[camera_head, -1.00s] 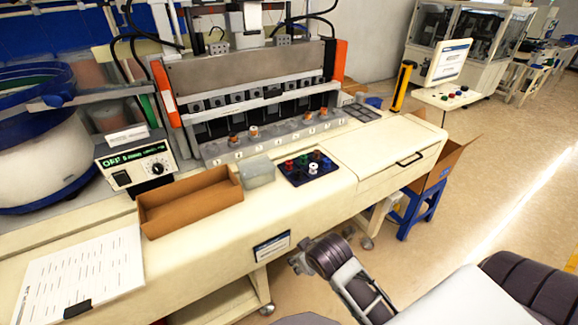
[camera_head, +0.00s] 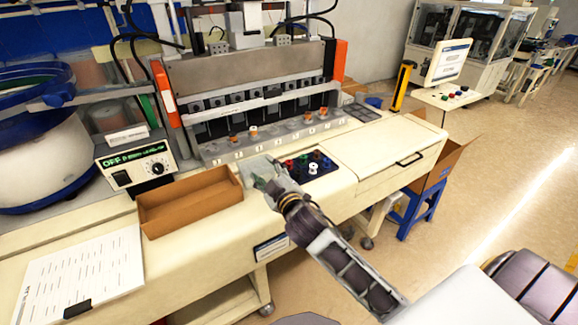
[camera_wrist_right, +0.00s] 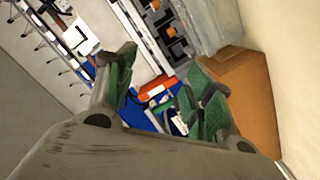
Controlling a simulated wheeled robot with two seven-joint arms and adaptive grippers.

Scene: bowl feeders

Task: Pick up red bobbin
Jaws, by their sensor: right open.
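The red bobbin (camera_head: 289,163) stands at the left edge of a dark blue mat (camera_head: 322,170) on the cream bench, beside green, blue and white bobbins. My right gripper (camera_head: 262,177) is open and empty, in front of the clear bin and left of the red bobbin in the head view. In the right wrist view its green-padded fingers (camera_wrist_right: 165,92) are spread apart with nothing between them. I cannot make out the red bobbin in the wrist view. My left gripper is in neither view.
A brown open box (camera_head: 190,203) lies left of my right gripper. A clear bin (camera_head: 254,166) stands just behind the gripper. A numbered fixture row (camera_head: 225,154) with copper-coloured bobbins runs behind the mat. The bench top right of the mat (camera_head: 375,150) is clear.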

